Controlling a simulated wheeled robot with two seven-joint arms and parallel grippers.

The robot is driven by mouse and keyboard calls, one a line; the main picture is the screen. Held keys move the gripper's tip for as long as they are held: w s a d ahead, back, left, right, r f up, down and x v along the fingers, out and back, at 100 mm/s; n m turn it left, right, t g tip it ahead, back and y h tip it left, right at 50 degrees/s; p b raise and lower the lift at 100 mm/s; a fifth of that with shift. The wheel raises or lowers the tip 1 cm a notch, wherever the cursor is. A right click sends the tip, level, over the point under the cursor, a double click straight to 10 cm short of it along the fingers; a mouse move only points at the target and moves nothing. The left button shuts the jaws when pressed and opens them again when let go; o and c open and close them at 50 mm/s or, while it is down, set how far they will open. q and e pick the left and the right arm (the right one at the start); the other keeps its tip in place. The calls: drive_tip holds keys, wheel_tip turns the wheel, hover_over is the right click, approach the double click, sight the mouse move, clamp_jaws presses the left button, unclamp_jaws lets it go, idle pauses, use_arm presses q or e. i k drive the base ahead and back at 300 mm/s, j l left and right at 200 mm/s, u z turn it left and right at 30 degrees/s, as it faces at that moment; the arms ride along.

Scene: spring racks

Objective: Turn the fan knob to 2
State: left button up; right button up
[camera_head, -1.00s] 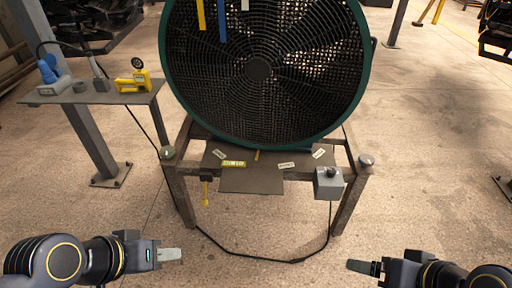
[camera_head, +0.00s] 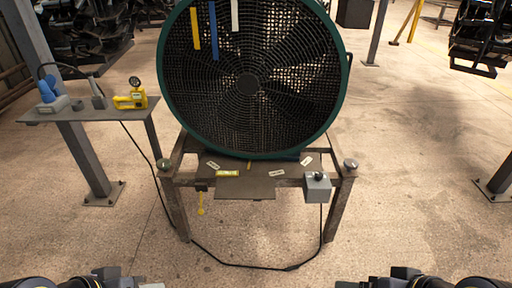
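A large green-rimmed fan (camera_head: 248,84) stands on a metal stand (camera_head: 244,188) ahead of me. A grey control box (camera_head: 317,188) with a dark knob (camera_head: 319,176) on top is fixed at the stand's front right. The number the knob points at is too small to read. My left gripper (camera_head: 150,286) is at the bottom left edge, mostly cut off. My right gripper (camera_head: 350,285) is at the bottom edge right of centre, also partly cut off. Both are well short of the stand and touch nothing visible.
A side shelf (camera_head: 90,108) at the left holds a yellow tool (camera_head: 131,97) and a blue item (camera_head: 50,93). A black cable (camera_head: 250,266) lies on the floor before the stand. Round-topped posts (camera_head: 351,164) stand at the stand's corners.

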sight(318, 177)
drive_tip(key=i+l+u, duration=0.1)
drive_tip(key=u, duration=0.7)
drive_tip(key=i+l+u, duration=0.1)
drive_tip(key=l+u, duration=0.3)
drive_tip(key=l, duration=0.4)
drive_tip(key=l+u, duration=0.4)
drive_tip(key=l, duration=0.95)
drive_tip(key=k+l, duration=0.1)
drive_tip(key=l, duration=0.45)
drive_tip(key=u, duration=0.05)
